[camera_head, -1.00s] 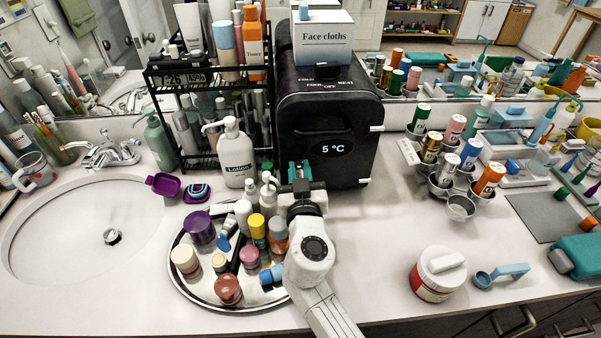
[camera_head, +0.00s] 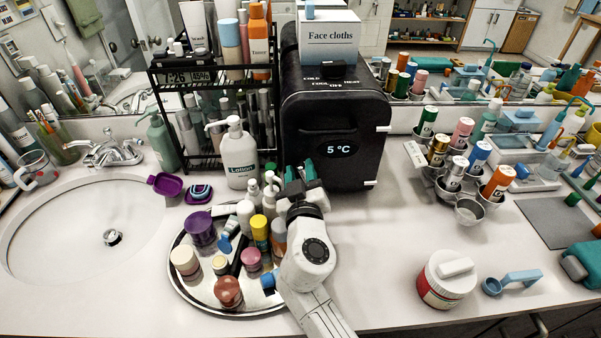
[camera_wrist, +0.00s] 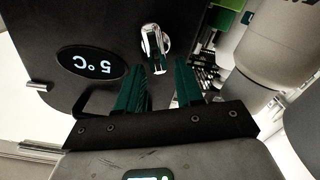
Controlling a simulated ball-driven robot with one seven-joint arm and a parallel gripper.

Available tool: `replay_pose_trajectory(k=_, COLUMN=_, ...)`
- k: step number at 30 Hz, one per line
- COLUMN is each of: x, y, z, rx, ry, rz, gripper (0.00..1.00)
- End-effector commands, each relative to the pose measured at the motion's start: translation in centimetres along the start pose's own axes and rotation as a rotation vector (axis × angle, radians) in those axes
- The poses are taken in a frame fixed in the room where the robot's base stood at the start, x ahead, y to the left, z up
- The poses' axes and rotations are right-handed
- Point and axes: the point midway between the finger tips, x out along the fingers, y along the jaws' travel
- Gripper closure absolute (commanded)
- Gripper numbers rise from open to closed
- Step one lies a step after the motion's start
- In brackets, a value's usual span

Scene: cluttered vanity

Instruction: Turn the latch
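The black mini cooler (camera_head: 335,112) stands behind the tray, its display reading 5 °C. In the wrist view the cooler's dark front (camera_wrist: 75,30) appears upside down. A small silver latch (camera_wrist: 153,42) is on it, beside the display. My gripper (camera_head: 301,172) is at the cooler's lower left front and hides the latch in the head view. In the wrist view my gripper (camera_wrist: 159,82) is open, its teal fingers spread, with the latch just beyond the gap between their tips. Nothing is held. I cannot see contact with the latch.
A round tray (camera_head: 180,283) with several jars and bottles lies under and left of my arm. A white lotion bottle (camera_head: 239,158) and a black rack (camera_head: 160,110) stand left of the cooler. A can holder (camera_head: 470,212) is at right.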

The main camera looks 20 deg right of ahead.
Motion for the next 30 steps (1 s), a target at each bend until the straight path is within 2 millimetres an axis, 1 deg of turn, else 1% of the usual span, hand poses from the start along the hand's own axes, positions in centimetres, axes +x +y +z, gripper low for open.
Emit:
replay_pose_trajectory(k=1, x=-0.01, y=-0.07, z=-0.03, rx=0.000, ry=0.001, rz=-0.002, gripper=0.56)
replay_pose_trajectory(k=2, x=-0.01, y=-0.07, z=-0.04, rx=0.000, ry=0.001, rz=-0.002, gripper=0.53)
replay_pose_trajectory(k=20, x=-0.06, y=-0.25, z=-0.17, rx=0.005, ry=0.004, rz=-0.006, gripper=0.53)
replay_pose_trajectory(k=26, x=-0.07, y=0.01, z=-0.41, rx=0.082, ry=0.004, rz=-0.006, gripper=0.53)
replay_pose_trajectory(k=30, x=-0.07, y=0.29, z=-0.52, rx=0.190, ry=0.005, rz=-0.007, gripper=0.53)
